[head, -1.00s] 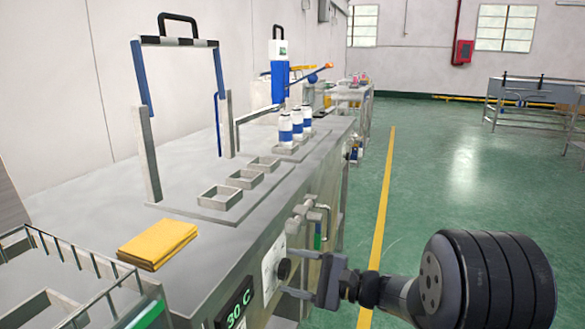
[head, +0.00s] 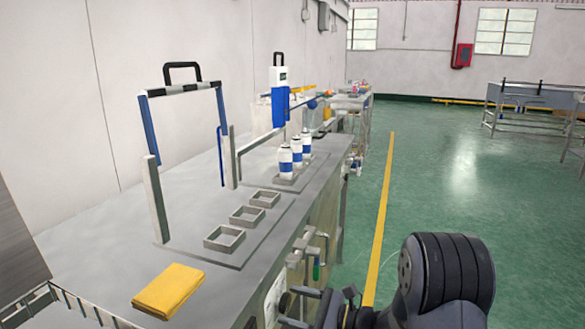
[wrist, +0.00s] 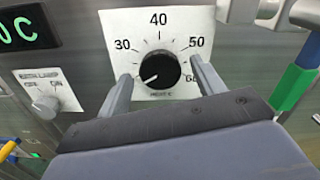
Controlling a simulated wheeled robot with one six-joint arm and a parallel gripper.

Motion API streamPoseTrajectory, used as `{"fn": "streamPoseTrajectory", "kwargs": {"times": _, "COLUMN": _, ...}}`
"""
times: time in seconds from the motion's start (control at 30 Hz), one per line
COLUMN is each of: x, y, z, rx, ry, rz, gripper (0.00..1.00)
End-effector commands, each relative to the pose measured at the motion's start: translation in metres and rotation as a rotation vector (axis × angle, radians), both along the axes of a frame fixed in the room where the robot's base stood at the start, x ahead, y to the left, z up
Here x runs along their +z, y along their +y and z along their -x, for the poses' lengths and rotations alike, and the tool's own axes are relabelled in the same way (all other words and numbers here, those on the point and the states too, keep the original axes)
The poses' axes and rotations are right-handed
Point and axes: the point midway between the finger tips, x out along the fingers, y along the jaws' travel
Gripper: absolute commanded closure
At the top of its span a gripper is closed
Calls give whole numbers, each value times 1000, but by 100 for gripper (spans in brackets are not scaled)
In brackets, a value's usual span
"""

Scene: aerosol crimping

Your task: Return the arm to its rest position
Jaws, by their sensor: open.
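My gripper (head: 300,307) is at the lower middle of the head view, beside the front panel of the workbench. It also shows in the wrist view (wrist: 163,85), with its two grey fingers apart and nothing between them in contact. Ahead of it is a black heat knob (wrist: 158,70) on a white dial plate (wrist: 160,22) marked 30 to 60. The knob's white mark points to the lower left. In the wrist picture the fingers lie to either side of the knob; the exact gap to the panel is unclear. My black arm joint stands at the lower right.
The grey workbench (head: 195,275) carries a yellow cloth (head: 168,290), empty square holders (head: 224,238) and several white-blue cans (head: 285,160). A lamp switch (wrist: 45,105) is left of the dial. Green floor (head: 440,190) is open to the right.

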Motion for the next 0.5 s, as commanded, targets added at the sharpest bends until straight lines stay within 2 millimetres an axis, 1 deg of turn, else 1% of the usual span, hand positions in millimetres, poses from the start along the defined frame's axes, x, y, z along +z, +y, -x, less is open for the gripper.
{"fn": "streamPoseTrajectory", "kwargs": {"times": 0.03, "x": 5, "y": 0, "z": 0, "rx": 0, "ry": 38, "rz": -14, "gripper": 36}}
{"fn": "streamPoseTrajectory", "kwargs": {"times": 0.13, "x": 5, "y": 0, "z": 0, "rx": 0, "ry": 116, "rz": -42, "gripper": 36}}
{"fn": "streamPoseTrajectory", "kwargs": {"times": 0.2, "x": 1, "y": -17, "z": 4, "rx": -6, "ry": 108, "rz": -40, "gripper": 36}}
{"fn": "streamPoseTrajectory", "kwargs": {"times": 0.5, "x": 1, "y": -68, "z": 23, "rx": -5, "ry": 105, "rz": -39, "gripper": 36}}
